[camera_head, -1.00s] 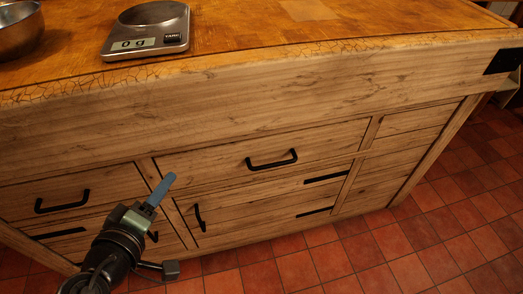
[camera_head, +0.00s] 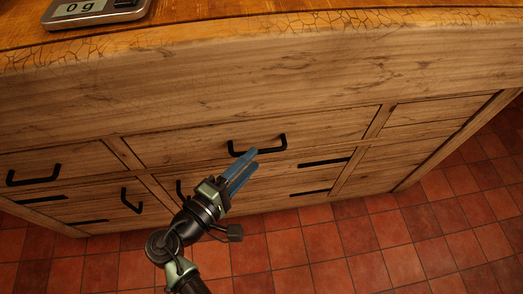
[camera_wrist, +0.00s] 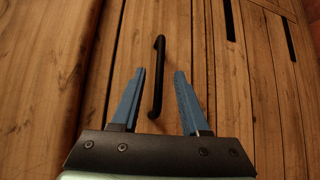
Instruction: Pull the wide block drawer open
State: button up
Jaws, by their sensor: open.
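The wide block drawer (camera_head: 320,124) is the long wooden front in the middle of the block, and it looks closed. Its black bar handle (camera_head: 257,146) is at its centre. My gripper (camera_head: 243,165) has blue fingers and is open, just below and in front of the handle in the head view. In the wrist view the handle (camera_wrist: 157,76) runs upright between the two fingers of my gripper (camera_wrist: 158,80), nearer the left one. I cannot tell whether the fingertips reach past the bar.
A drawer with a black handle (camera_head: 34,176) is to the left. Cupboard fronts with upright handles (camera_head: 131,200) and black slots (camera_head: 324,162) are below. A scale (camera_head: 97,12) stands on the block top. The red tile floor (camera_head: 410,240) is clear at the right.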

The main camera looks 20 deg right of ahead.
aim_at(261, 150)
jog(key=b+x, duration=0.1)
jog(key=x, duration=0.3)
jog(key=shift+w+d, duration=0.25)
jog(key=shift+d, duration=0.1)
grip_shut()
dwell(1.2)
